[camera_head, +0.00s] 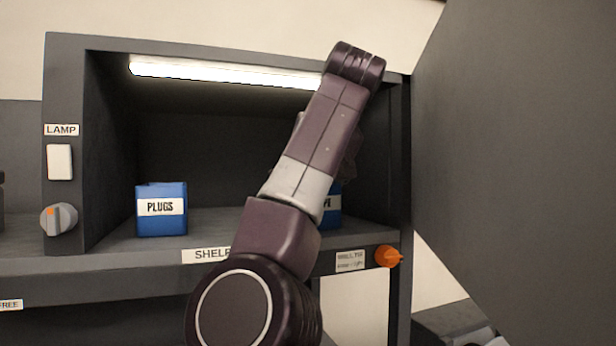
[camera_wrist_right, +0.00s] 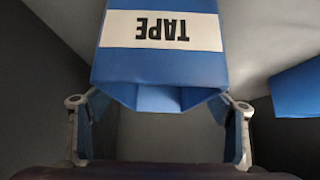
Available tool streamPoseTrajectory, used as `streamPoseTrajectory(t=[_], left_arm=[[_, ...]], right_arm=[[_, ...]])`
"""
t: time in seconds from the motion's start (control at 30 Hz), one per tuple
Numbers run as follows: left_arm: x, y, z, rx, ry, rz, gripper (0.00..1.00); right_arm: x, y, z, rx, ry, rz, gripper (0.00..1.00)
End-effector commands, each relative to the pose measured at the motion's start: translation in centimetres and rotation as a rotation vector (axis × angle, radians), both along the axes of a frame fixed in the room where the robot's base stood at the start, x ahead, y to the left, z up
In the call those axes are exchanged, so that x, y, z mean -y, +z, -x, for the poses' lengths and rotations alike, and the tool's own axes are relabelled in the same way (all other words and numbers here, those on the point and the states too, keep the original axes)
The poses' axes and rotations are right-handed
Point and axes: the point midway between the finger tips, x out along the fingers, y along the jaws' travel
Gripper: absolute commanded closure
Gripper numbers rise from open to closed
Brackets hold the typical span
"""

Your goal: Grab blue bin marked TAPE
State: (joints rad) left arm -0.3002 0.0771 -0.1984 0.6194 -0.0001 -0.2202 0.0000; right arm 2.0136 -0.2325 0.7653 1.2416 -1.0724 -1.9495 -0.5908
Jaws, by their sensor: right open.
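The blue bin marked TAPE (camera_wrist_right: 165,60) fills the upper middle of the right wrist view, its label upside down there. In the head view only a blue edge of a bin (camera_head: 333,206) with the end of a label shows beside my arm, on the shelf (camera_head: 220,222). My right gripper (camera_wrist_right: 160,108) is open, with one finger on each side of the TAPE bin's near end. I cannot tell whether the fingers touch it. In the head view my arm hides this gripper. My left gripper is not in view.
A blue bin marked PLUGS (camera_head: 161,208) stands left on the shelf. Another blue bin (camera_wrist_right: 298,90) shows at the right wrist view's edge. A lamp strip (camera_head: 220,72) lights the bay. An orange knob (camera_head: 388,256) and a grey knob (camera_head: 59,219) stick out in front.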

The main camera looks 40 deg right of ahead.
Motion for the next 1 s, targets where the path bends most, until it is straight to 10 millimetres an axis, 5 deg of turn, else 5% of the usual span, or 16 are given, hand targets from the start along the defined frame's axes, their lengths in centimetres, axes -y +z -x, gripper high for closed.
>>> streamPoseTrajectory(t=[0.53,1.0], left_arm=[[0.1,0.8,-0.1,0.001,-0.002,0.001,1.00],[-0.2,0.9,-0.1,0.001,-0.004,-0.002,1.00]], right_arm=[[0.4,-1.4,-1.5,0.002,0.001,0.001,0.27],[0.4,-1.4,-1.5,0.001,0.001,0.001,0.75]])
